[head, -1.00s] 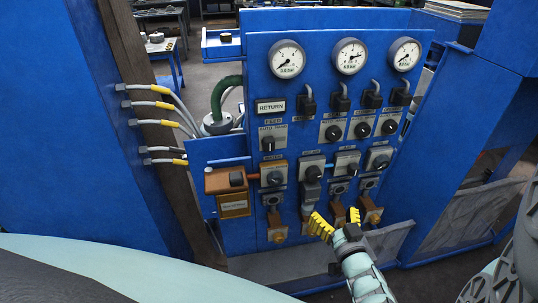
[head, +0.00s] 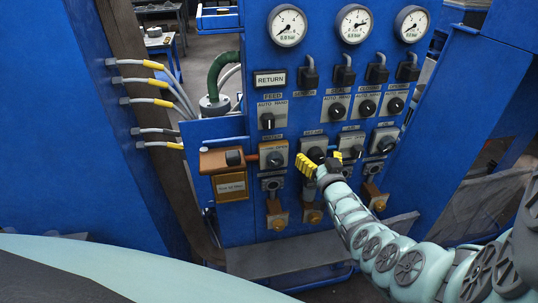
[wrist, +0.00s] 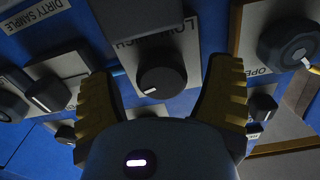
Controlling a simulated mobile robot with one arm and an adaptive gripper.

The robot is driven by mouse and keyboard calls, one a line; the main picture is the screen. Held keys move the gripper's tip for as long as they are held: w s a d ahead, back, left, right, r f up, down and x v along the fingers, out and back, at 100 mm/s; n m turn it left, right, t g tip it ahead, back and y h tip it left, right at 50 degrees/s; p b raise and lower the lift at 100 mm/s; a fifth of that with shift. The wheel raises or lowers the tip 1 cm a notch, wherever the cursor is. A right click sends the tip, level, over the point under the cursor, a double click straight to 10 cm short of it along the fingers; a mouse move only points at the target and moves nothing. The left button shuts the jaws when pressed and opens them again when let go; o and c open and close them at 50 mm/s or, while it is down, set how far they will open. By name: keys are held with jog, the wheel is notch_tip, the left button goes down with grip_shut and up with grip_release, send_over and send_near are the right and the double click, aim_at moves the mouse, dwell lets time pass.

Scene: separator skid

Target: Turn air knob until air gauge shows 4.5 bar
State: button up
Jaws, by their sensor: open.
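A dark round knob (wrist: 162,82) with a white pointer mark sits on a grey plate lettered LOW and HIGH. In the wrist view it lies between the two yellow fingers, apart from both. My gripper (wrist: 162,100) is open around the knob's sides, with nothing held. In the head view my gripper (head: 321,163) is at the panel's middle row, in front of a dark knob (head: 316,155). Three round gauges stand along the top: left (head: 287,25), middle (head: 355,24) and right (head: 412,23). The middle needle points right; the others point lower left. I cannot tell which is the air gauge.
Several other knobs share the blue panel (head: 240,128), including a selector (head: 267,121) at left. In the wrist view another round knob (wrist: 290,42) is close to the right finger. Fittings (head: 312,214) and a grey ledge (head: 280,258) lie below.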

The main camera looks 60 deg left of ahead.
jog(key=shift+s+a, duration=0.15)
jog(key=shift+c, duration=0.4)
jog(key=c, duration=1.1)
jog(key=shift+c, duration=0.2)
jog(key=shift+n, duration=0.4)
jog(key=n, duration=0.2)
jog(key=shift+n, duration=0.4)
jog(key=shift+n+b, duration=0.3)
jog(key=shift+n, duration=1.6)
jog(key=o, duration=1.2)
